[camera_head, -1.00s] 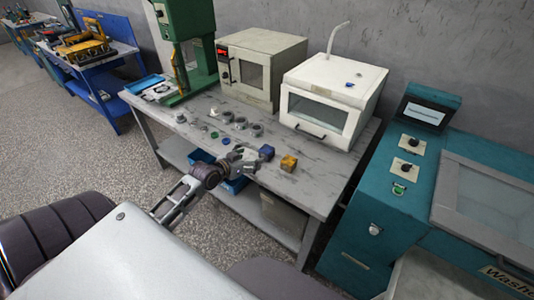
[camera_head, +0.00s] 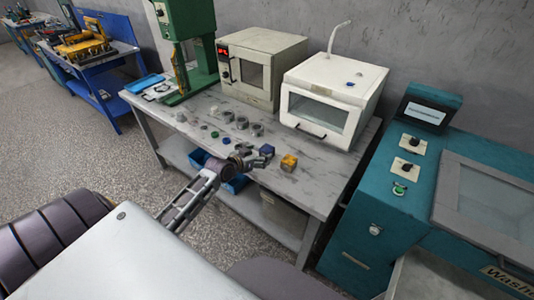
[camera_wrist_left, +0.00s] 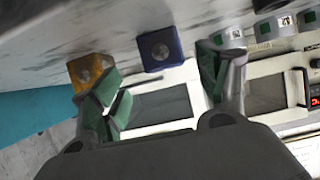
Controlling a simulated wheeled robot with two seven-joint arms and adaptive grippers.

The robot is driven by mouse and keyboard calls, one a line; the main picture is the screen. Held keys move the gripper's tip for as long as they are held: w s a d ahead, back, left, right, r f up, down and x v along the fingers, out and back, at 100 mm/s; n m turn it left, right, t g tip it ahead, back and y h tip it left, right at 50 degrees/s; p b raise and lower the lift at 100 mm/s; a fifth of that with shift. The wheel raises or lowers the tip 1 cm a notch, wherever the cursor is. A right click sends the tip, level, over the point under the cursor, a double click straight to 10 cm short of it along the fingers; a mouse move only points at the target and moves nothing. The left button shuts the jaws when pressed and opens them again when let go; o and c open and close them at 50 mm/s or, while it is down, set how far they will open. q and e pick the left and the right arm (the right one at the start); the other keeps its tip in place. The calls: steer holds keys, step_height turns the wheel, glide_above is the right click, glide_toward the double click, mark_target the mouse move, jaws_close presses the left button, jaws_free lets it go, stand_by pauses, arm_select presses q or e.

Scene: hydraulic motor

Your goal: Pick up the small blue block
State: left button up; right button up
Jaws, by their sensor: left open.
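The small blue block (camera_head: 267,150) sits on the grey workbench near its front edge, left of a yellow-orange block. In the left wrist view the blue block (camera_wrist_left: 159,49) shows a round grey spot on its face and lies ahead of and between the two spread fingers. My left gripper (camera_head: 256,160) is right at the blue block in the head view, partly overlapping it. In the left wrist view my left gripper (camera_wrist_left: 163,88) is open and empty, its green-padded fingers apart. I cannot tell whether they touch the block. My right gripper is not in view.
The yellow-orange block (camera_head: 289,162) stands close to the right of the blue one. Several small grey metal parts (camera_head: 241,122) lie behind and to the left. A white oven (camera_head: 332,100) and a beige oven (camera_head: 262,68) stand at the back of the bench (camera_head: 318,178).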

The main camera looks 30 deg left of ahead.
mark_target(264, 151)
arm_select(q)
steer(key=shift+x, duration=1.1)
steer(key=shift+w, duration=0.1)
steer(key=shift+w+a+f, duration=0.1)
steer(key=shift+w+f, duration=0.1)
steer(key=shift+w, duration=0.6)
steer(key=shift+w+a+f, duration=0.1)
steer(key=shift+w+f, duration=0.1)
steer(key=shift+w, duration=0.55)
steer(key=shift+x, duration=0.95)
steer(key=shift+d, duration=0.1)
steer(key=shift+c, duration=0.2)
steer(key=c, duration=1.4)
steer(key=shift+r, duration=5)
